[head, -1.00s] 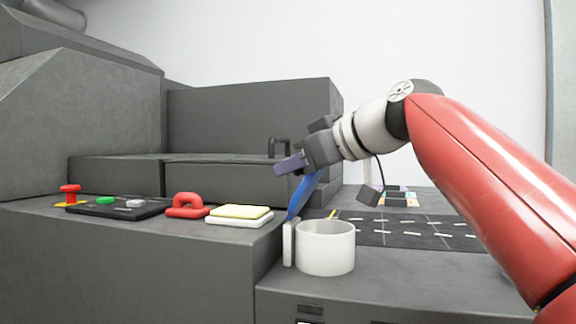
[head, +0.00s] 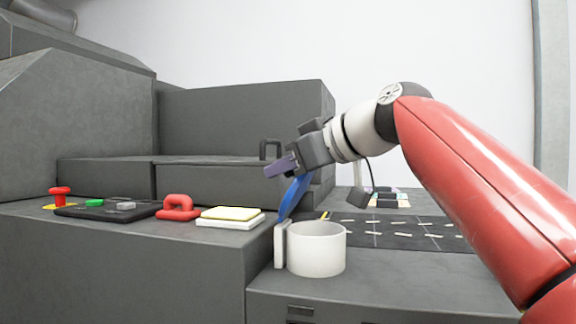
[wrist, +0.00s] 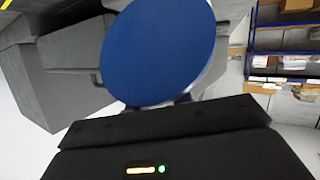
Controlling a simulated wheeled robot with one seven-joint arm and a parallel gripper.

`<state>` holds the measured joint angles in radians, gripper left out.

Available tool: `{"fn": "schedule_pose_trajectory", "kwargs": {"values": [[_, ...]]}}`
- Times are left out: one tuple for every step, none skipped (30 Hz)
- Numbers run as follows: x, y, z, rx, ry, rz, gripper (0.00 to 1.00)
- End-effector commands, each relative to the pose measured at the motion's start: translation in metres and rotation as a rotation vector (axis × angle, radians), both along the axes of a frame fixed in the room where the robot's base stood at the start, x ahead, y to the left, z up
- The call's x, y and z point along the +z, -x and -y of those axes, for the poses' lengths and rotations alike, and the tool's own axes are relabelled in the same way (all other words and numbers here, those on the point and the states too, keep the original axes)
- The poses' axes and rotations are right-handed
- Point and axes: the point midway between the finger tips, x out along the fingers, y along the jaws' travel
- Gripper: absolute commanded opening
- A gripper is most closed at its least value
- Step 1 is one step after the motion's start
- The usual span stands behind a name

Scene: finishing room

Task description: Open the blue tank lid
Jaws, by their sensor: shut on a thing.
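The blue lid (head: 294,196) stands tilted up from the white tank (head: 317,252) in the head view, and the tank's round mouth is uncovered. A white upright piece (head: 281,245) stands at the tank's left side, below the lid. My gripper (head: 280,167) is above the tank, shut on the upper part of the lid. In the wrist view the round blue lid (wrist: 160,50) fills the space in front of my gripper. The fingertips are mostly hidden behind the lid there.
A red padlock-shaped object (head: 178,208), a stack of yellow and white pads (head: 230,216) and a dark button panel (head: 105,208) lie on the grey bench to the left. A dark marked mat (head: 395,232) lies behind the tank. Grey blocks rise behind the bench.

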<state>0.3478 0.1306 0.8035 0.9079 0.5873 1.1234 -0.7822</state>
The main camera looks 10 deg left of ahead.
Motion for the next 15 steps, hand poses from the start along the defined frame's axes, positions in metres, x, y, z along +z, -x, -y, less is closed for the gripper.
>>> {"fn": "schedule_pose_trajectory", "kwargs": {"values": [[-0.0082,0.0056,-0.0081,0.026,0.008,-0.022,0.00],[-0.0082,0.0056,-0.0081,0.026,0.008,-0.022,0.00],[-0.0082,0.0056,-0.0081,0.026,0.008,-0.022,0.00],[-0.0082,0.0056,-0.0081,0.026,0.008,-0.022,0.00],[-0.0082,0.0056,-0.0081,0.026,0.008,-0.022,0.00],[-0.0082,0.0056,-0.0081,0.026,0.008,-0.022,0.00],[-0.0082,0.0056,-0.0081,0.026,0.008,-0.022,0.00],[-0.0082,0.0056,-0.0081,0.026,0.008,-0.022,0.25],[-0.0082,0.0056,-0.0081,0.026,0.009,-0.021,0.30],[-0.0082,0.0055,-0.0080,0.025,0.010,-0.021,0.34],[-0.0083,0.0053,-0.0077,0.025,0.010,-0.021,0.38],[-0.0083,0.0049,-0.0073,0.024,0.009,-0.021,0.42],[-0.0083,0.0046,-0.0070,0.023,0.010,-0.022,0.42],[-0.0083,0.0043,-0.0067,0.023,0.010,-0.022,0.42],[-0.0084,0.0039,-0.0063,0.021,0.010,-0.021,0.42]]}}
